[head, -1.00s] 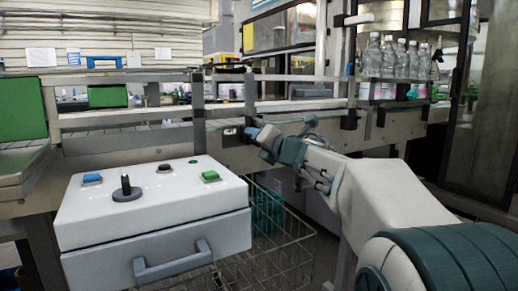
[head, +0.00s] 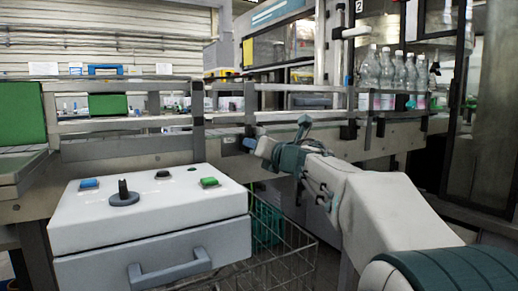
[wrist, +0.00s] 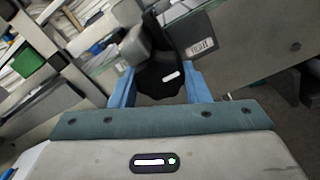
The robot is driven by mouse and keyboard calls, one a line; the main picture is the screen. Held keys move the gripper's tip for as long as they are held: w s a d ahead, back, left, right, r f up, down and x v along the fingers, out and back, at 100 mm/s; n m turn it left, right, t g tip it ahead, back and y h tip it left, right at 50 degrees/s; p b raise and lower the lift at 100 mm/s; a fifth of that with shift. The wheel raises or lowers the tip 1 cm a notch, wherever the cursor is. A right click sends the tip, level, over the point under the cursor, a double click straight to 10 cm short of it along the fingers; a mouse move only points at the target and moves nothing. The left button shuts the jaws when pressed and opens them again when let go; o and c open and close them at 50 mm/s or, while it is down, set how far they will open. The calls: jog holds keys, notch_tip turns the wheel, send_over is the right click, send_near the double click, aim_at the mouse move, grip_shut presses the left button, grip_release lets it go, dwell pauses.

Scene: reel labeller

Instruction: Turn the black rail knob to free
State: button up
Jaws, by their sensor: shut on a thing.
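The black rail knob (wrist: 162,80) shows in the wrist view, with a short white mark on its face. It sits below a grey bracket. My gripper (wrist: 158,76) has its two blue fingers on either side of the knob, shut on it. In the head view my gripper (head: 251,144) reaches the conveyor's side near a rail post. The knob is mostly hidden there by the fingers. A small pale label (wrist: 201,46) is beside the knob in the wrist view; its lettering is too small to read surely.
A white control box (head: 150,215) with a black knob and coloured buttons stands at the front left. A wire basket (head: 280,245) is below my arm. Guide rails (head: 120,118) run along the conveyor. Clear bottles (head: 390,75) stand at the back right.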

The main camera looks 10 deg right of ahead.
jog(key=o, duration=1)
jog(key=shift+c, duration=0.2)
jog(key=p+v, duration=0.1)
jog(key=v, duration=1.2)
jog(key=shift+s+p, duration=0.35)
jog(key=shift+d, duration=0.1)
